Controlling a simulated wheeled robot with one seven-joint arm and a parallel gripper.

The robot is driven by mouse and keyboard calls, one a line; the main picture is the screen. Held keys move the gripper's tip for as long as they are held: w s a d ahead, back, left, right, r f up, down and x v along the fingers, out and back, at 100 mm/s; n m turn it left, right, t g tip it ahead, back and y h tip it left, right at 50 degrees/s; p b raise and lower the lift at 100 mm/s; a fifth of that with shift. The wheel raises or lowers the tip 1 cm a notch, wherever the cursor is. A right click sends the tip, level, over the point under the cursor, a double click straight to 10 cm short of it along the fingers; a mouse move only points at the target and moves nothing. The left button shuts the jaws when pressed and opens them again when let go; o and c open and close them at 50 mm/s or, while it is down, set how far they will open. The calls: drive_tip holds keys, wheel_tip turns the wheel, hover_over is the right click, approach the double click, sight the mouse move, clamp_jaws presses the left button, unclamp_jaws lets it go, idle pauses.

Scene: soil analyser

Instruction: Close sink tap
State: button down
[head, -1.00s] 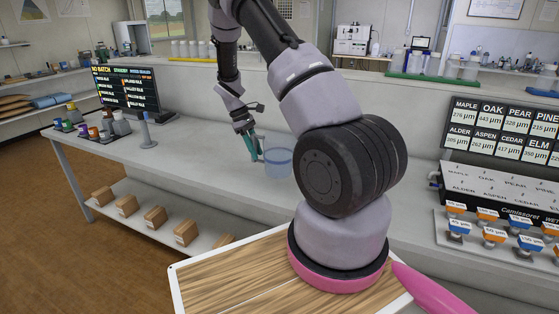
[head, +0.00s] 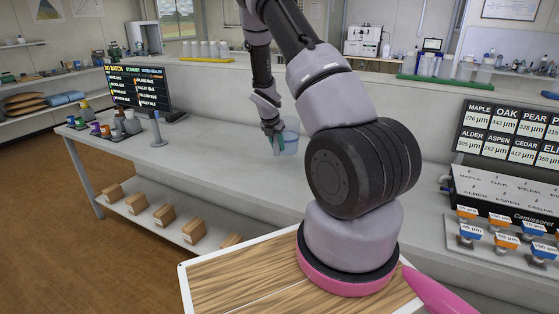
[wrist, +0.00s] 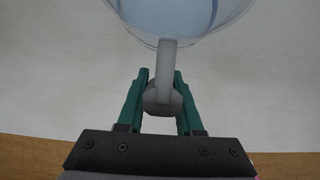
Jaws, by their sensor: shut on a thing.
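A translucent, bluish round container (head: 291,137) shows above the long grey bench in the head view. In the wrist view the container (wrist: 175,18) is at the top, cut off by the frame, with pale blue inside. A grey handle (wrist: 167,58) runs from its rim toward me and ends in a thicker grey block. My gripper (wrist: 161,80), with green fingers, is shut on this handle, one finger each side. In the head view my gripper (head: 275,145) is just left of the container. I cannot tell whether the container touches the bench. I cannot make out a sink tap.
A dark screen (head: 137,88) and several small jars (head: 105,128) stand at the bench's left end, near a grey post (head: 157,130). A label board (head: 510,133) and a sieve rack (head: 500,235) are at the right. Bare bench (head: 215,150) lies left of my gripper.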

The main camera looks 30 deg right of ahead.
sight(276, 154)
drive_tip(key=shift+f, duration=3.3)
drive_tip(key=c, duration=0.6)
unclamp_jaws()
drive_tip(key=shift+f, duration=0.1)
drive_tip(key=shift+o, duration=0.2)
